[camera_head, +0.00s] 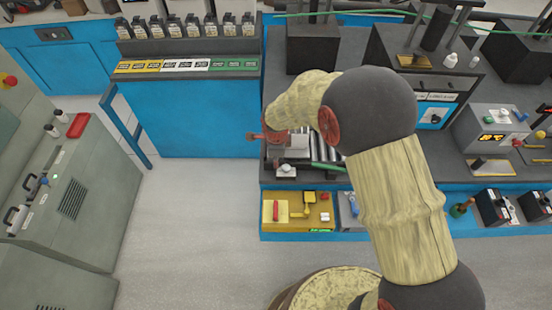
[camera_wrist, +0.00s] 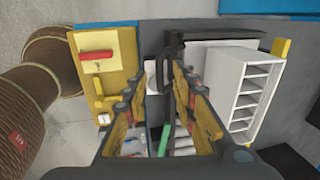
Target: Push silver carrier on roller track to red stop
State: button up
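A pale grey block, apparently the silver carrier (camera_head: 296,146), sits by the left end of the roller track (camera_head: 324,152), partly hidden by my arm. Rollers also show low between my fingers in the wrist view (camera_wrist: 183,142), beside a green strip. My gripper (camera_wrist: 160,82) points down over the bench with its fingers apart. A light block with a dark bar lies beyond the fingertips; I cannot tell whether they touch it. A small red piece (camera_head: 255,136) shows at the bench's left edge; I cannot tell whether it is the stop.
A white slotted rack (camera_wrist: 247,92) is close to the right finger in the wrist view. Dark machines (camera_head: 313,45) stand behind. Floor is clear at the front left.

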jog(key=shift+w+f, duration=0.1)
jog(key=shift+f, duration=0.25)
jog(key=shift+c, duration=0.4)
grip_shut()
dwell(0.4)
